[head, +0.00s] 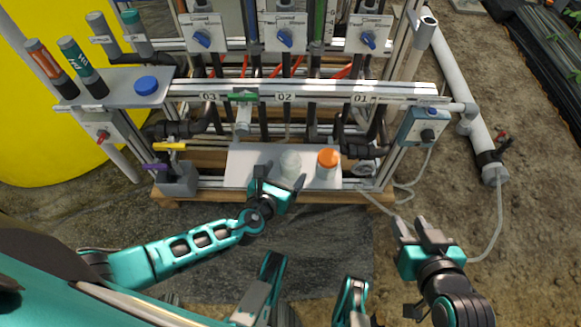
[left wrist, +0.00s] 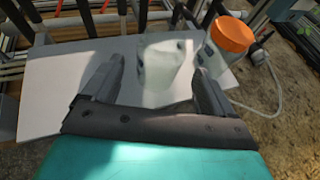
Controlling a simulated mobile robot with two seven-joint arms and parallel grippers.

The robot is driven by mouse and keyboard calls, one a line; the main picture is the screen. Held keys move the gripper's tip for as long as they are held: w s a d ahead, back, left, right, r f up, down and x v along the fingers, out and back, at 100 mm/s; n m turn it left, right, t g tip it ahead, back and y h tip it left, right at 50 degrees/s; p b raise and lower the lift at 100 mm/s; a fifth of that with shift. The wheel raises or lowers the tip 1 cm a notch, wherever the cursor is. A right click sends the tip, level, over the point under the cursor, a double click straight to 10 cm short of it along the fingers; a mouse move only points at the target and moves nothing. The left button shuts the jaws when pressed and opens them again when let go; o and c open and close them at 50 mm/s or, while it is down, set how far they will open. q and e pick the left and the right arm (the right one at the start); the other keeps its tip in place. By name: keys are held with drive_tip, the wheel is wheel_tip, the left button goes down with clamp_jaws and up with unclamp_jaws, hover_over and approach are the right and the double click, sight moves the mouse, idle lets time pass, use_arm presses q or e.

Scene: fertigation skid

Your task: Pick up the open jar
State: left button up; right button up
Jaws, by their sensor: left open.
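The open jar (head: 290,164) is whitish, translucent and lidless, standing on a white board on the skid. It also shows in the left wrist view (left wrist: 167,66), beyond and between the fingers. My left gripper (head: 279,181) is open, with its fingertips just in front of the jar, one toward each side. I cannot tell whether they touch it. In the left wrist view my left gripper (left wrist: 158,75) holds nothing. My right gripper (head: 413,227) is open and empty over the ground at the right, well away from the jar.
A jar with an orange lid (head: 328,158) stands close to the right of the open jar. The white board (head: 240,168) has bare room on the left. A rail (head: 300,90) and pipes rise behind. A blue lid (head: 146,85) lies on a grey shelf at the left.

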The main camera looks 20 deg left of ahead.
sight(286, 171)
use_arm(q)
drive_tip(key=b+x, duration=0.2)
drive_tip(key=x, duration=0.2)
drive_tip(key=shift+f, duration=0.2)
drive_tip(key=shift+w+f, duration=0.15)
drive_tip(key=shift+w, duration=0.3)
drive_tip(key=shift+c, duration=0.5)
drive_tip(key=c, duration=1)
